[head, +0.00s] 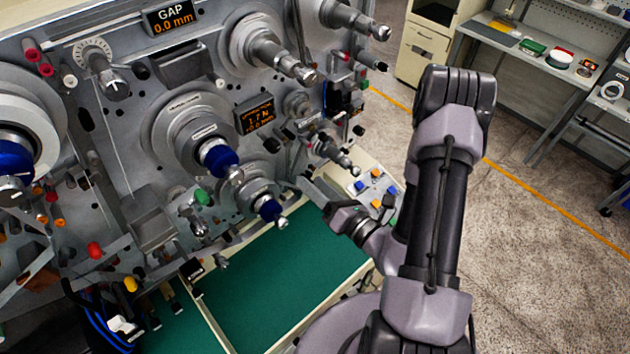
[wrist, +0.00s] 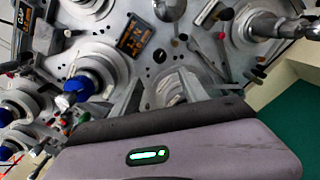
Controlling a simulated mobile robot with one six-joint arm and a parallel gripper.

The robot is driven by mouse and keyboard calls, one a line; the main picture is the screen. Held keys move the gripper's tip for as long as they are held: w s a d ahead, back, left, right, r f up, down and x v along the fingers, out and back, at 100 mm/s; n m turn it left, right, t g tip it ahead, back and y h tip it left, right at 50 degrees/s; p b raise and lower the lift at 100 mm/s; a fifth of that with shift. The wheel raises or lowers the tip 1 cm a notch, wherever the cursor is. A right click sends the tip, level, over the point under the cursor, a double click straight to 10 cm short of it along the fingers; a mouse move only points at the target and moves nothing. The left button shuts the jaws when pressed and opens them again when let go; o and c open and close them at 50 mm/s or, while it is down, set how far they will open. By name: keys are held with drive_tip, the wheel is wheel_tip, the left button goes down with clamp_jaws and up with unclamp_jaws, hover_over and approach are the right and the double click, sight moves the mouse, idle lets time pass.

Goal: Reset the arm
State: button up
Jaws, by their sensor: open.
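My arm (head: 436,210) rises at the right of the head view and bends back down toward the machine. My gripper (head: 312,190) is open in front of the lower right of the machine's panel, above the green mat. In the wrist view my gripper (wrist: 165,88) has its two grey fingers spread, with a grey round part of the panel behind the gap. I see nothing held between the fingers. How far the fingertips are from the panel is hard to tell.
The grey winding machine panel (head: 120,150) with blue-capped spindles (head: 218,158) and protruding shafts fills the left. A green mat (head: 290,265) lies below. A small button box (head: 375,190) sits beside my arm. Open floor (head: 540,190) and a workbench (head: 545,60) are at the right.

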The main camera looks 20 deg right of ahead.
drive_tip(key=shift+s, duration=0.1)
drive_tip(key=s+a+f+n+g+y+b, duration=0.3)
drive_tip(key=s+a+n+g+y+b, duration=0.2)
drive_tip(key=a+n+g+b, duration=0.35)
drive_tip(key=s+a+f+n+g+y+b, duration=0.2)
drive_tip(key=s+a+n+g+y+b, duration=0.35)
drive_tip(key=a+n+b, duration=0.55)
drive_tip(key=s+d+f+n+g+h+b, duration=0.1)
drive_tip(key=s+f+n+g+h+b, duration=0.3)
drive_tip(key=s+f+n+h+b, duration=0.55)
drive_tip(key=w+d+f+n+t+h+b, duration=0.3)
drive_tip(key=d+f+n+t+b, duration=0.3)
drive_tip(key=d+b, duration=0.3)
drive_tip(key=shift+w+d+n+t+h+b, duration=0.15)
drive_tip(key=shift+w+n+t+h+b, duration=0.15)
drive_tip(key=shift+n+h+b, duration=0.45)
